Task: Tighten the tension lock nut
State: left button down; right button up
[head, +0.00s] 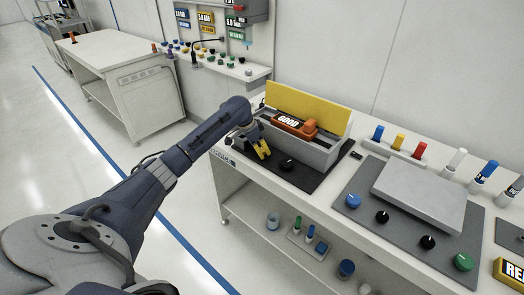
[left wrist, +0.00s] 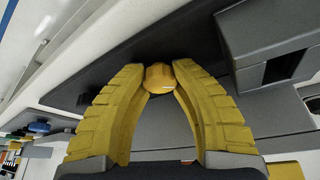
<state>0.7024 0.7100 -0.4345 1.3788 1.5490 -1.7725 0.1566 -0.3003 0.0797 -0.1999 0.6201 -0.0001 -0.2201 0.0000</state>
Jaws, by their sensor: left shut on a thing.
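In the left wrist view, the two yellow ribbed fingers of my left gripper (left wrist: 160,85) close at their tips on a small orange-yellow rounded piece (left wrist: 160,77), which looks like the tension lock nut. It sits over a dark surface beside a grey housing. In the head view my left gripper (head: 262,151) reaches down at the left end of the grey machine (head: 318,153) on the bench. The nut is hidden there behind the fingers. My right gripper is in neither view.
A black knob (head: 287,162) stands on the dark mat just right of the gripper. An orange block marked GOOD (head: 290,124) lies in the machine before a raised yellow panel (head: 305,106). A grey plate (head: 420,192) with several coloured knobs is further right.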

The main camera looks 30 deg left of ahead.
pick_arm(q)
jog(key=m, duration=0.2)
jog(key=m+g+h, duration=0.1)
jog(key=m, duration=0.2)
jog(key=shift+w+g, duration=0.1)
jog(key=shift+g, duration=0.2)
jog(key=shift+d+m+g+h, duration=0.1)
jog(key=shift+m+g+h, duration=0.5)
jog(key=shift+m, duration=1.5)
jog(key=shift+m+g, duration=0.3)
jog(key=c, duration=1)
grip_release()
jog(key=v, duration=1.2)
